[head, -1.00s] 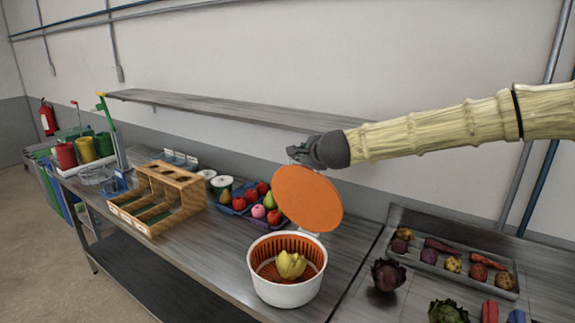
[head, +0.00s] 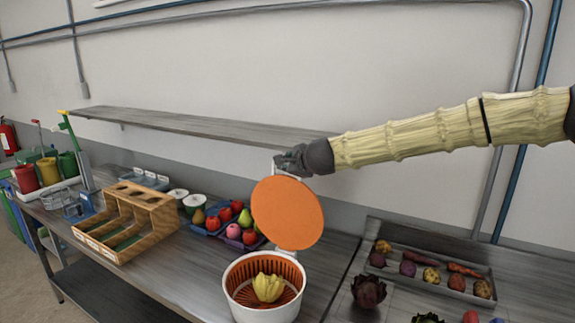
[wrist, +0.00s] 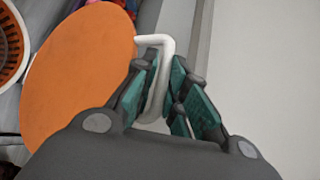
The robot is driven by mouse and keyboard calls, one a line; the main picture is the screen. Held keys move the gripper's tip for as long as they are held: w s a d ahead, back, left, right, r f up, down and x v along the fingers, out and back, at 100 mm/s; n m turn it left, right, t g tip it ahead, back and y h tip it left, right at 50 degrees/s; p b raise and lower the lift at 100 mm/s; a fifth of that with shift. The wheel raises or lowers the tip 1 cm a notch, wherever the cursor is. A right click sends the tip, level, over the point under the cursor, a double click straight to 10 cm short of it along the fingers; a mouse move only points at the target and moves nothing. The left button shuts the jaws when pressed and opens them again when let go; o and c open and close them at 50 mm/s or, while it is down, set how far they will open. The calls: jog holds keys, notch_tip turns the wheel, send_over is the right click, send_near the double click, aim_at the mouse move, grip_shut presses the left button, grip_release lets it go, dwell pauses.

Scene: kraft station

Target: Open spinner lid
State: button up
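The spinner is a white bowl (head: 240,303) with an orange slotted basket (head: 291,276) and a yellow-green item (head: 268,288) inside. Its round orange lid (head: 287,213) stands steeply raised above the back of the bowl, its flat face towards the head camera. My gripper (head: 284,160) is at the lid's upper edge. In the wrist view, my gripper (wrist: 163,85) has its finger pads closed around the lid's white bent handle (wrist: 166,53). The orange lid (wrist: 75,85) fills the left there, and the basket (wrist: 12,45) shows at the far left edge.
A wooden divided box (head: 150,210) and a blue tray of fruit (head: 213,229) stand left of the spinner. A grey tray of vegetables (head: 450,292) and a dark artichoke (head: 368,291) are to the right. A wall shelf (head: 200,127) runs behind, near my gripper.

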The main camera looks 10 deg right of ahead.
jog(key=o, duration=0.3)
jog(key=shift+d+f, duration=0.25)
jog(key=shift+f, duration=0.25)
jog(key=shift+o, duration=0.2)
jog(key=shift+d, duration=0.1)
jog(key=shift+r, duration=0.3)
jog(key=shift+s+r, duration=0.2)
jog(key=shift+s, duration=0.1)
jog(key=v, duration=1.1)
jog(key=shift+s, duration=0.1)
